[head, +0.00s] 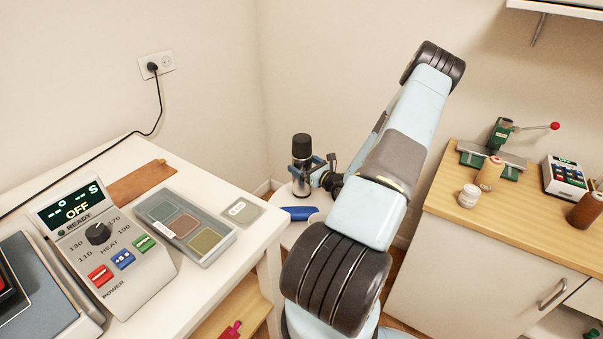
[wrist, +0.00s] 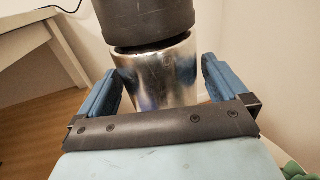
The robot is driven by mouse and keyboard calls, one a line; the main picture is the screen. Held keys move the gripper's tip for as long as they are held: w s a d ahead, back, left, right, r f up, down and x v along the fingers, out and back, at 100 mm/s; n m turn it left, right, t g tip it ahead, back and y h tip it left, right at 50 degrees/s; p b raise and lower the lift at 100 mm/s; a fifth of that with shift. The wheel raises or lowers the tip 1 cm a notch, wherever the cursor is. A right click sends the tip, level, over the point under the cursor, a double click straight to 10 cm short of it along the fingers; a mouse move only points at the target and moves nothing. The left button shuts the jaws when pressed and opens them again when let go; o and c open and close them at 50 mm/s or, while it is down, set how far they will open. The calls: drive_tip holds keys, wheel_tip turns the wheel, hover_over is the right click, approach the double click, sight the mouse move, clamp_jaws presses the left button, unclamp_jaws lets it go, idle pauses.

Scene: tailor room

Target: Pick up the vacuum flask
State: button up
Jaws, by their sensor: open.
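The vacuum flask (head: 301,178) stands upright on a small white round table, with a dark cap and a shiny metal body. In the wrist view the flask's metal body (wrist: 160,75) is between the two blue fingers, under its dark upper part. My gripper (wrist: 160,85) is open, with one finger on each side of the flask. A gap shows between the flask and the right finger; on the left the finger is very near the body, and I cannot tell whether it touches. In the head view my gripper (head: 318,170) reaches the flask from the right.
The small round table (head: 283,197) also bears a blue object (head: 299,213). A white table (head: 258,228) with a heat-press control box (head: 105,248) is on the left. A wooden-topped cabinet (head: 520,228) with jars and spools is on the right. Walls meet behind the flask.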

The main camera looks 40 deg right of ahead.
drive_tip(key=shift+w, duration=0.85)
drive_tip(key=c, duration=1.1)
drive_tip(key=shift+c, duration=0.2)
